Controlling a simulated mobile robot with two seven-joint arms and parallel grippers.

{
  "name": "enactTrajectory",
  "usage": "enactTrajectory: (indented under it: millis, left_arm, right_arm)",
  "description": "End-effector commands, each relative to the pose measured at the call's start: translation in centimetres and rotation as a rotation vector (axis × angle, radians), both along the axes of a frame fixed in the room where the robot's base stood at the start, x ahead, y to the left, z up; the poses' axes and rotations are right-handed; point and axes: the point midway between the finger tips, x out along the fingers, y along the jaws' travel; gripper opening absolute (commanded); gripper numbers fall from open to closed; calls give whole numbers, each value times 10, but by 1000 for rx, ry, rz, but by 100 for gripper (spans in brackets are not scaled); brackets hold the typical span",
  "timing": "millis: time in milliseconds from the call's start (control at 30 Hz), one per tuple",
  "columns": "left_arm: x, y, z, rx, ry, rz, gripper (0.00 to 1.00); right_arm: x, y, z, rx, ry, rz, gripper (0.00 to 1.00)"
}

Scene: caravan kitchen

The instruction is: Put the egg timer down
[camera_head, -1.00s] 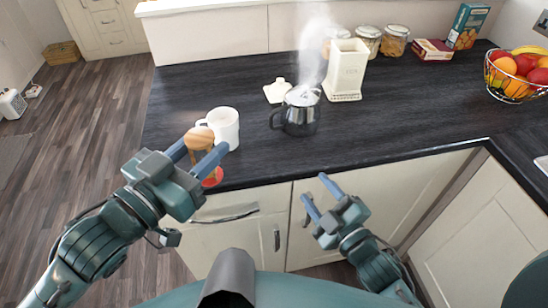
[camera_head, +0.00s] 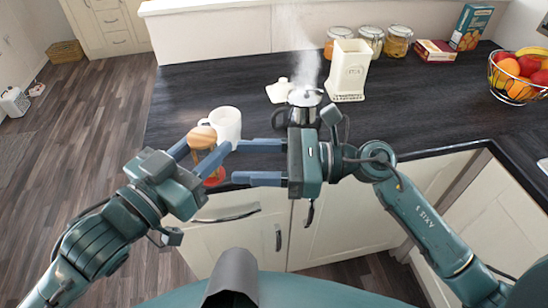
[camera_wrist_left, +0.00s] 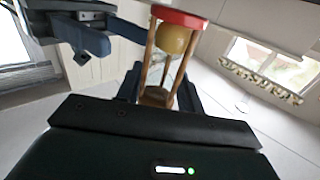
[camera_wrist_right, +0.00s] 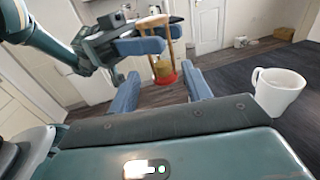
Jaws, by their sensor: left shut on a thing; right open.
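The egg timer (camera_head: 203,148) is an hourglass with wooden ends and posts and a red cap at its lower end. My left gripper (camera_head: 208,157) is shut on it and holds it at the counter's front edge, by the white mug. The timer also shows in the left wrist view (camera_wrist_left: 172,50) and in the right wrist view (camera_wrist_right: 160,60), tilted there. My right gripper (camera_head: 244,162) is open and points left at the timer, its fingers on either side of the timer's height and just short of it. I cannot tell whether it touches.
The white mug (camera_head: 226,122) stands right behind the timer.

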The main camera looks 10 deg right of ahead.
Motion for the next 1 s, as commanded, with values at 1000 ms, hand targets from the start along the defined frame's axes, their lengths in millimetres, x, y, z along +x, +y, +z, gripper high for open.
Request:
enactTrajectory:
  millis: [1000]
  left_arm:
    - [0,0,0,-1,-1,0,14]
  right_arm:
    - [12,79,0,3,5,-2,36]
